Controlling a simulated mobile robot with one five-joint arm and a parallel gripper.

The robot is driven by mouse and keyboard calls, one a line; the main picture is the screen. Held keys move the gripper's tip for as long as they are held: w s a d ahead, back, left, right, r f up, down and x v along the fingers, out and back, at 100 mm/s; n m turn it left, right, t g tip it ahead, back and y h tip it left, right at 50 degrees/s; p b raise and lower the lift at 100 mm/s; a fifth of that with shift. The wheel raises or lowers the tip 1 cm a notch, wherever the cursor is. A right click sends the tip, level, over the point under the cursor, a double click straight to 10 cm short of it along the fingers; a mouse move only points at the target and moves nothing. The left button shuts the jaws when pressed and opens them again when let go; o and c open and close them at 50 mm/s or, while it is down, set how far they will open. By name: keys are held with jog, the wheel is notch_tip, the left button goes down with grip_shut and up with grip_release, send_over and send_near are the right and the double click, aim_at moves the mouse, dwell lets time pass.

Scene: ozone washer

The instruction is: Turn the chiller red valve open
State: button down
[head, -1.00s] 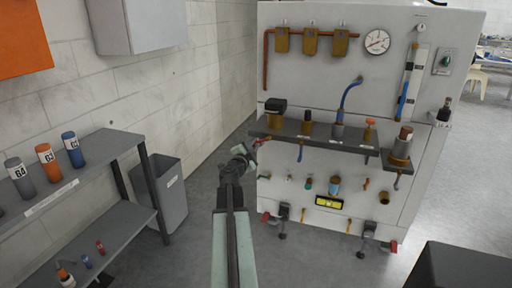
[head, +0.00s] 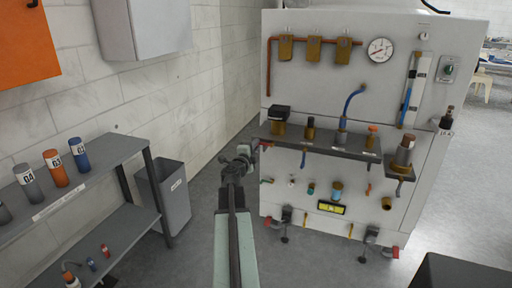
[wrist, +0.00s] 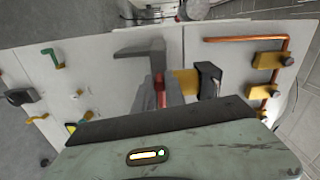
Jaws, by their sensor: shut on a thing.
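The white chiller panel (head: 340,85) stands ahead, with a grey shelf (head: 325,146) across it. My gripper (head: 248,152) is at the panel's left edge, by the left end of the shelf. In the wrist view, a small red valve handle (wrist: 160,88) sits between the grey fingers of my gripper (wrist: 158,95), which are shut on it. The fingers hide much of the handle, so its angle is hard to tell. A brass fitting with a black top (head: 279,120) stands just to the right of my gripper on the shelf.
A copper pipe with brass blocks (head: 315,45) and a round gauge (head: 381,49) are higher on the panel. Several small taps are below the shelf. A grey bin (head: 168,195) and shelving with bottles (head: 110,155) stand left. Open floor lies between.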

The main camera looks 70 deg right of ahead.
jog(key=c, duration=1.4)
grip_release()
jog(key=shift+a, duration=0.1)
jog(key=a, duration=0.7)
jog(key=shift+s+a, duration=0.2)
jog(key=shift+a, duration=0.15)
